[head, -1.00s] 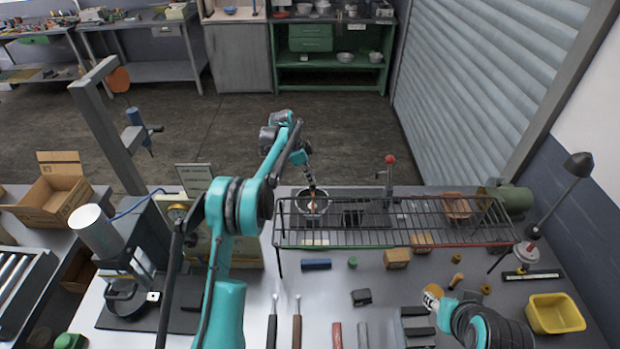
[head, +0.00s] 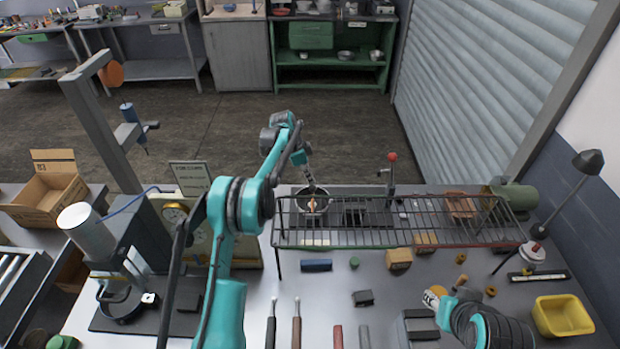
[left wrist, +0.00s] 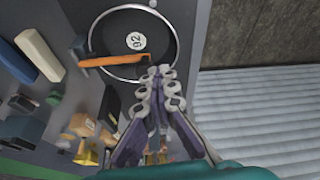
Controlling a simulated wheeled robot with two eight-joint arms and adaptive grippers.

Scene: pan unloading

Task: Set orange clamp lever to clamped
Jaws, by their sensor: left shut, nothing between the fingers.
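The orange clamp lever (left wrist: 115,60) lies across a dark round pan with a bright rim (left wrist: 172,32) and a "92" label in the left wrist view. A small orange part (head: 313,206) shows at the pan (head: 326,204) in the head view, partly behind rack wires. My left gripper (left wrist: 160,72) is shut and empty, its fingertips close to the lever's right end; I cannot tell whether they touch. In the head view the left gripper (head: 312,188) reaches down over the pan. My right gripper (head: 440,302) is at the lower right, its fingers unclear.
Several small blocks and tools lie in front. A yellow bin (head: 562,315) sits at the right.

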